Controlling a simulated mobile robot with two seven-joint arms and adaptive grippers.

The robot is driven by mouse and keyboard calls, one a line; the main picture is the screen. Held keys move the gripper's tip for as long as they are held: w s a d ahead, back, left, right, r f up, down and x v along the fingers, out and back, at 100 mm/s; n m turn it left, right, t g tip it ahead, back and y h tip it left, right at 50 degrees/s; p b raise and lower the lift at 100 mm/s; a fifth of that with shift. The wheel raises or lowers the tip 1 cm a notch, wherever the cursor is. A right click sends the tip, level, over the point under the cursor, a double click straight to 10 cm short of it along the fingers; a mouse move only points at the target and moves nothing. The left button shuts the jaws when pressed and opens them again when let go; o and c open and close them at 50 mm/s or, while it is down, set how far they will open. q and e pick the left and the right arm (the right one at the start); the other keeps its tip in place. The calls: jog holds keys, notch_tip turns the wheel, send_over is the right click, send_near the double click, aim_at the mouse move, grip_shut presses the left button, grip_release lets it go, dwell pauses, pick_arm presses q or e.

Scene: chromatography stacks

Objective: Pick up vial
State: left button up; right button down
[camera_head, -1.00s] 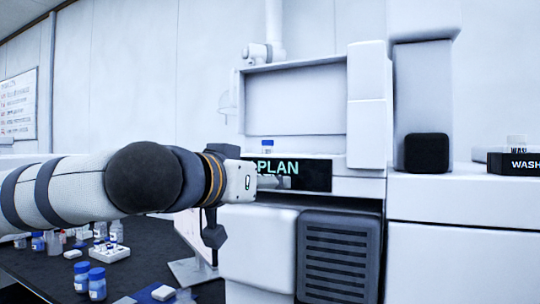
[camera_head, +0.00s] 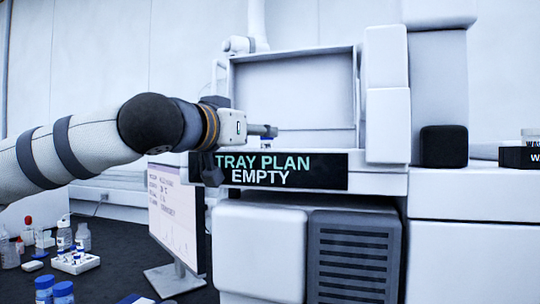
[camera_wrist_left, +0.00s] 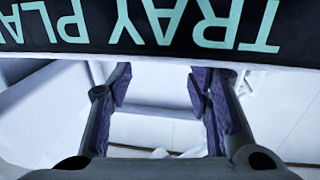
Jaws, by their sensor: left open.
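My left gripper (camera_head: 268,131) is level with the front opening of the white instrument, just above the black sign reading TRAY PLAN EMPTY (camera_head: 268,171). The wrist view shows its two fingers (camera_wrist_left: 165,85) spread apart, with nothing clearly held between them. The blue-capped vial seen earlier on the ledge above the sign is largely or wholly hidden behind the gripper in the head view. I cannot make it out clearly in the wrist view. My right gripper is not in view.
A monitor (camera_head: 172,215) stands on the dark bench below my left arm. At the lower left are a white rack (camera_head: 75,262) with small vials and blue-capped bottles (camera_head: 63,292). A black block (camera_head: 444,146) stands right of the instrument's opening.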

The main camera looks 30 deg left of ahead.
aim_at(264, 139)
pick_arm(q)
jog(key=w, duration=0.1)
jog(key=w+f, duration=0.1)
jog(key=w, duration=0.1)
jog(key=shift+w+f, duration=0.1)
jog(key=shift+w, duration=0.05)
jog(key=shift+r, duration=0.3)
jog(key=c, duration=1)
jog(key=shift+r, duration=0.15)
